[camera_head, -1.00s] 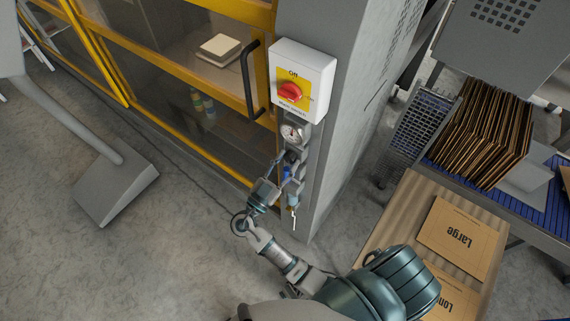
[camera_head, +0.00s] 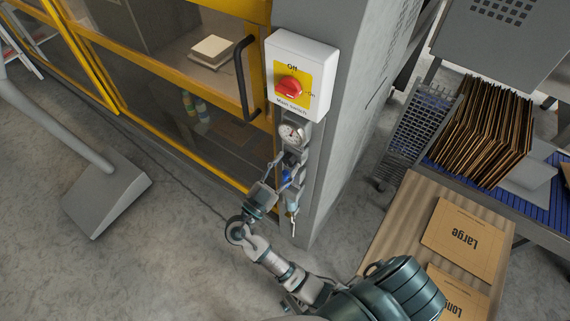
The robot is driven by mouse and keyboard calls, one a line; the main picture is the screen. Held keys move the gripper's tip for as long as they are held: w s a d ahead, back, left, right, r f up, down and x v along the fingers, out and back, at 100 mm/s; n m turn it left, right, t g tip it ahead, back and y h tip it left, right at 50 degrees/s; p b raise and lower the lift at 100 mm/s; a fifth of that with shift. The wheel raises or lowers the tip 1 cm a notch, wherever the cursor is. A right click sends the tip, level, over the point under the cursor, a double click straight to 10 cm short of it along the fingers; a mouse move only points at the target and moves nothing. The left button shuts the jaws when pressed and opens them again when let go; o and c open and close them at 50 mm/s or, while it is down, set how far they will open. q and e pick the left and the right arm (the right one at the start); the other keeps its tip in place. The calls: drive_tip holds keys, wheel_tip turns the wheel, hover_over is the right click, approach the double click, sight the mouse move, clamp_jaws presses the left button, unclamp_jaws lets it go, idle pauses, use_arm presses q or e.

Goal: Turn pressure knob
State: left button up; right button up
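The pressure regulator sits on the grey machine column, below a round pressure gauge (camera_head: 291,134). Its dark knob (camera_head: 291,158) shows small, just under the gauge. My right gripper (camera_head: 286,168) reaches up from below, with its two fingers spread apart around the knob area. I cannot tell whether the fingertips touch the knob. A blue part (camera_head: 287,176) of the air unit shows partly behind the fingers. My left gripper is not in view.
A white switch box (camera_head: 301,76) with a red rotary switch (camera_head: 289,86) is above the gauge. A yellow-framed door with a black handle (camera_head: 245,80) is to the left. A table with cardboard (camera_head: 463,238) stands at right.

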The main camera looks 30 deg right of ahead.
drive_tip(key=shift+o, duration=1.1)
drive_tip(key=shift+a, duration=0.1)
drive_tip(key=v, duration=1.2)
